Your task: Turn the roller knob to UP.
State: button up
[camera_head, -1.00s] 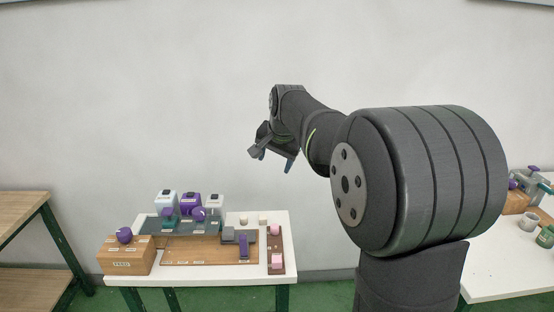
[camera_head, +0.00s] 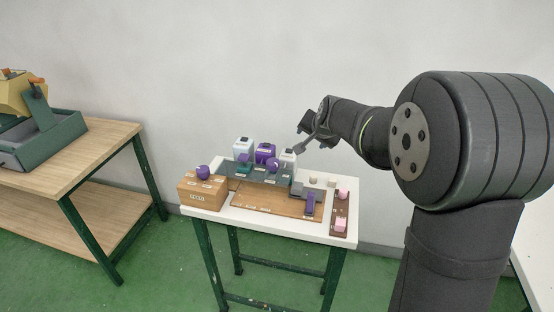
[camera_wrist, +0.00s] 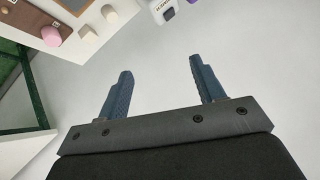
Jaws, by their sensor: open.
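In the head view, one round purple knob (camera_head: 203,172) sits on the wooden box (camera_head: 203,195) at the table's left. Another round purple knob (camera_head: 271,163) stands at the grey panel (camera_head: 226,169). The labels are too small to read, so I cannot tell which is the roller knob or where it points. My gripper (camera_head: 304,150) is above the table's back right, apart from both knobs. Neither knob shows in that view.
Three bottles, white (camera_head: 243,148), purple (camera_head: 265,152) and white (camera_head: 289,158), stand at the back. A purple-handled piece (camera_head: 310,203), pale cylinders (camera_head: 331,182) and pink pieces (camera_head: 341,225) lie right. A wooden bench (camera_head: 75,150) stands left, with clear floor between.

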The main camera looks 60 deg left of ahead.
jog(key=s+a+f+y, duration=0.1)
jog(key=s+f, duration=0.2)
jog(key=s+a+f+n+t+y, duration=0.1)
jog(key=s+a+f, duration=0.1)
jog(key=s+f, duration=0.1)
jog(key=s+a+f+n+t+y, duration=0.1)
jog(key=s+f, duration=0.2)
jog(key=s, duration=0.1)
jog(key=shift+a+y, duration=0.3)
jog(key=shift+a, duration=0.1)
jog(key=s+d+f+n+t+y, duration=0.1)
jog(key=s+d+f+t+y, duration=0.1)
jog(key=s+d+f+t, duration=0.15)
jog(key=n+t, duration=0.2)
send_near(274, 161)
jog(key=shift+y, duration=0.3)
jog(key=x, duration=0.4)
jog(key=f+x, duration=0.1)
jog(key=x, duration=0.6)
jog(key=shift+w+a+f, duration=0.2)
jog(key=shift+a+f, duration=0.1)
jog(key=shift+a, duration=0.05)
jog(key=c, duration=1)
jog(key=shift+o, duration=0.2)
